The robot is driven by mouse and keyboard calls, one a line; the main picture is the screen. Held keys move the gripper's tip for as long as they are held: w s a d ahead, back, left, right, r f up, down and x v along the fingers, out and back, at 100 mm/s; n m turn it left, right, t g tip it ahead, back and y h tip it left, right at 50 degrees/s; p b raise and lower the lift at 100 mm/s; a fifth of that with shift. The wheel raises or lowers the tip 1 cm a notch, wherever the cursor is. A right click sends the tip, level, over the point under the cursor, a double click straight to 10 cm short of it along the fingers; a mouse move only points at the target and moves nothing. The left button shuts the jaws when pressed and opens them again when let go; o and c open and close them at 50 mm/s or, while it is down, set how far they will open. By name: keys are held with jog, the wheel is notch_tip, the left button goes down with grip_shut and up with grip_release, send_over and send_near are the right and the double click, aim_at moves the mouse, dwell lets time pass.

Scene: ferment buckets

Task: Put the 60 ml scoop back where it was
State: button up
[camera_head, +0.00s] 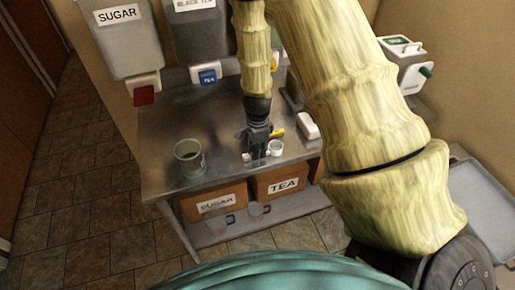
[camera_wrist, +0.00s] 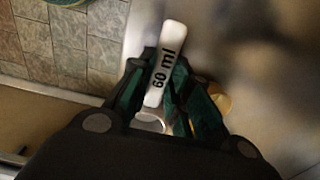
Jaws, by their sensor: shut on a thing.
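The 60 ml scoop has a white handle (camera_wrist: 162,65) with "60 ml" in black in the wrist view. My gripper (camera_wrist: 163,75) is shut on this handle, with its dark green-padded fingers on either side. The scoop's cup shows only as a small greyish part under the gripper and is mostly hidden. In the head view my gripper (camera_head: 258,153) is low over the front part of the steel table (camera_head: 160,135). A white cup (camera_head: 275,147), seemingly the scoop's, is just right of it. I cannot tell whether the scoop touches the table.
A clear greenish container (camera_head: 189,158) stands on the table to the left. A yellow object (camera_head: 277,132) lies behind my gripper, and a white block (camera_head: 308,127) is to the right. Dispensers marked SUGAR (camera_head: 120,40) and tea hang behind. Boxes marked SUGAR (camera_head: 214,203) and TEA (camera_head: 283,184) are below.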

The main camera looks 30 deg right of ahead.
jog(key=o, duration=0.9)
jog(key=shift+f, duration=0.1)
jog(key=shift+r, duration=0.2)
notch_tip(320, 180, up, 12)
jog(key=b, duration=0.3)
jog(key=shift+b, duration=0.35)
